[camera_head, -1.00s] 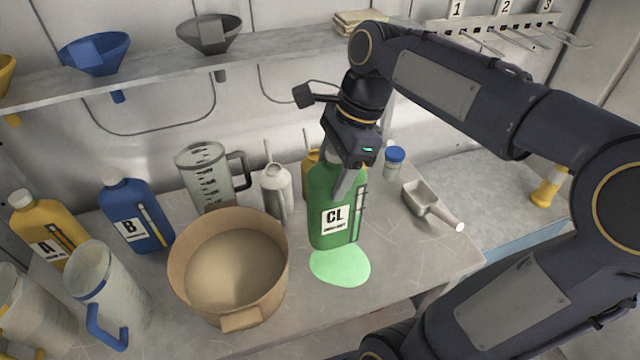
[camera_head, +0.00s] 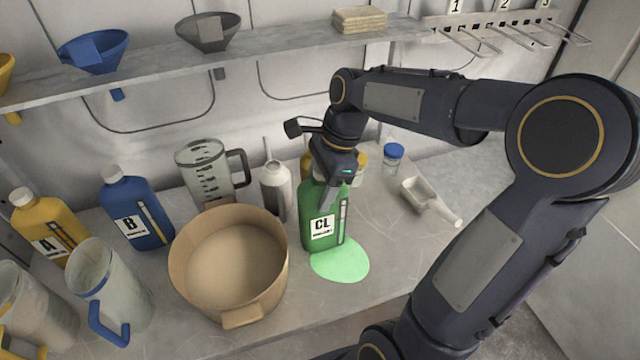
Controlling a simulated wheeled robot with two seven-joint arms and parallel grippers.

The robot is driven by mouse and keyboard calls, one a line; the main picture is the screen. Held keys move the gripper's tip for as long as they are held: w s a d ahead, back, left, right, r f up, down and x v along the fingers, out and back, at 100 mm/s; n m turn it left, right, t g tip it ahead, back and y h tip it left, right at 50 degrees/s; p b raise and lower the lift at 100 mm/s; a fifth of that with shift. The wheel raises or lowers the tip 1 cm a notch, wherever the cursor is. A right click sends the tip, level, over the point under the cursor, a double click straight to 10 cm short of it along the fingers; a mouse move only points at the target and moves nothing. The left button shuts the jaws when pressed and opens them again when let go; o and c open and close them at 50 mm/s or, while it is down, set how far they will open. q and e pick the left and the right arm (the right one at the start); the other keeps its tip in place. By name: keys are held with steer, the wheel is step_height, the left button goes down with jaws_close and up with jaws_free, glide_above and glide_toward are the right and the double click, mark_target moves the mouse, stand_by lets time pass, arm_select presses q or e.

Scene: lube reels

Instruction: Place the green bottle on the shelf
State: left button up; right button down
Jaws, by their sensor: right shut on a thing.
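The shelf (camera_head: 150,78) runs along the back wall above the table. My left gripper is not in view.
On the shelf sit a blue funnel (camera_head: 94,52), a grey funnel (camera_head: 208,32) and folded cloths (camera_head: 359,20). A tan round tub (camera_head: 230,265) stands left of the bottle. Blue bottle B (camera_head: 137,212), a jug (camera_head: 205,172), an oil can (camera_head: 275,190) and a scoop (camera_head: 428,200) surround it.

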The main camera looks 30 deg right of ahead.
steer(key=shift+c, duration=2.2)
jaws_free()
steer(key=shift+f, duration=0.15)
